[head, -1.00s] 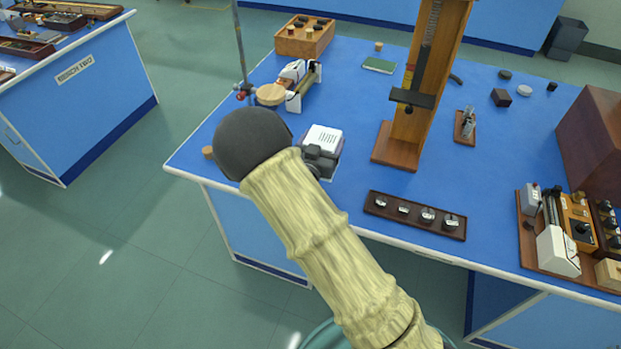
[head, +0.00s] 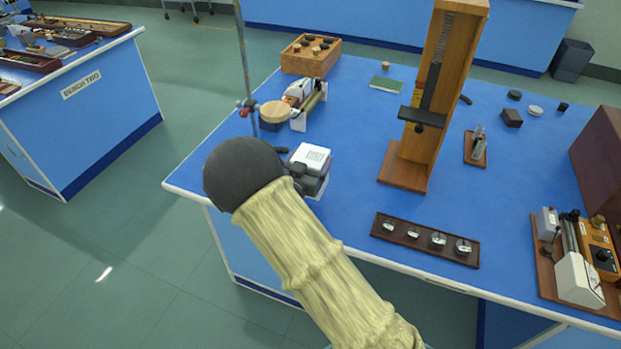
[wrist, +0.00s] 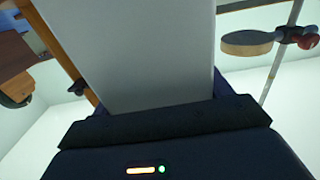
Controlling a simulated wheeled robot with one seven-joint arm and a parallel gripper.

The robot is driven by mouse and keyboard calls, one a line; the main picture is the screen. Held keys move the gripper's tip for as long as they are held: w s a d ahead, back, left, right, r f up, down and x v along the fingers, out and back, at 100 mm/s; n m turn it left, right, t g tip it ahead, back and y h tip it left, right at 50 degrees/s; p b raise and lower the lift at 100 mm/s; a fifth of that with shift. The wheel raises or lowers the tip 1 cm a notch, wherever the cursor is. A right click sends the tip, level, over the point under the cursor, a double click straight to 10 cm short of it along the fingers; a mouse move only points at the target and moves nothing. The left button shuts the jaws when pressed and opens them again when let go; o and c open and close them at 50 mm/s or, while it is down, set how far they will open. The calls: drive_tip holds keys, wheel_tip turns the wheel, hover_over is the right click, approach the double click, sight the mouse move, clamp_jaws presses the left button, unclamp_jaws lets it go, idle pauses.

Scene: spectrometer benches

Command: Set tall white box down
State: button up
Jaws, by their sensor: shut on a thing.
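In the wrist view the box (wrist: 140,50) is a broad pale face rising from behind the dark jaws of my gripper (wrist: 165,122).
Behind the box are a round wooden piece (head: 275,113), a white and brass instrument (head: 307,100) and a thin stand rod (head: 247,70). A tall wooden spring stand (head: 425,110) is to the right. A tray of weights (head: 425,240) lies front right. Bare blue bench top (head: 350,195) lies between.

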drive_tip(key=shift+w+f, duration=0.15)
drive_tip(key=shift+f, duration=0.45)
drive_tip(key=shift+f, duration=2.05)
drive_tip(key=shift+f, duration=0.2)
drive_tip(key=o, duration=1.3)
drive_tip(key=shift+r, duration=0.15)
